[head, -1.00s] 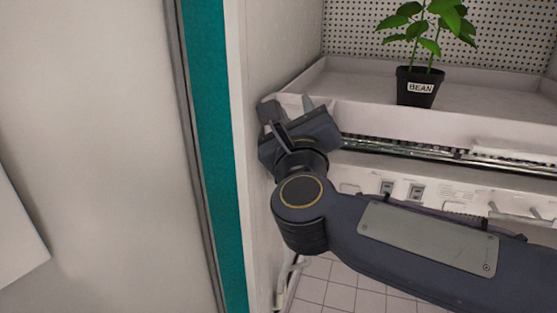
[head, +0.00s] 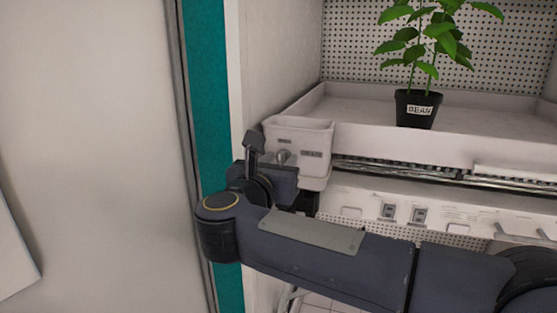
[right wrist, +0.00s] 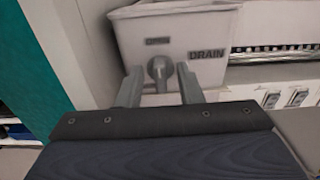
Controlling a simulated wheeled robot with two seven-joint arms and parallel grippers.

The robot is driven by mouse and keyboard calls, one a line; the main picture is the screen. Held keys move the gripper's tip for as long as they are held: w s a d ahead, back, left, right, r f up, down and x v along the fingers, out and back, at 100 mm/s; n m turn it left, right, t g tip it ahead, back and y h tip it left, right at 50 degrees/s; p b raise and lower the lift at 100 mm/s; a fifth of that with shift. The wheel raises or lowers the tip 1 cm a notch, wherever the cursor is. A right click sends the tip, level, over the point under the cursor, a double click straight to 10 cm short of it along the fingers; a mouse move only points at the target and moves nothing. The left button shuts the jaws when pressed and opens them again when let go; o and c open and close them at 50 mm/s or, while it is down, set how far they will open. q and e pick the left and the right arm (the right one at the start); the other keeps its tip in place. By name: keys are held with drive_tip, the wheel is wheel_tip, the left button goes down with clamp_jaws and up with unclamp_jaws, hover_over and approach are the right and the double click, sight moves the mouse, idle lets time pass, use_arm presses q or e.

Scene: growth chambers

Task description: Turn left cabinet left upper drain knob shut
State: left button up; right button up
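The drain knob (head: 283,156) is a small grey knob on the front of a white drain box (head: 308,130) at the left end of the upper tray. In the right wrist view the knob (right wrist: 159,68) points up and toward me, below a small dark label, with the word DRAIN to its right. My right gripper (right wrist: 160,88) is open, with one finger on each side of the knob and a gap visible on both sides. In the head view my right gripper (head: 268,150) is in front of the box and partly covers it. My left gripper is out of view.
The white upper tray (head: 365,108) holds a black pot (head: 416,108) labelled BEAN with a green plant. A rail (head: 410,170) and a panel with switches (head: 388,211) lie below. The cabinet's side wall and teal edge (head: 207,80) stand close on the left.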

drive_tip(key=shift+w, duration=0.1)
drive_tip(key=c, duration=0.6)
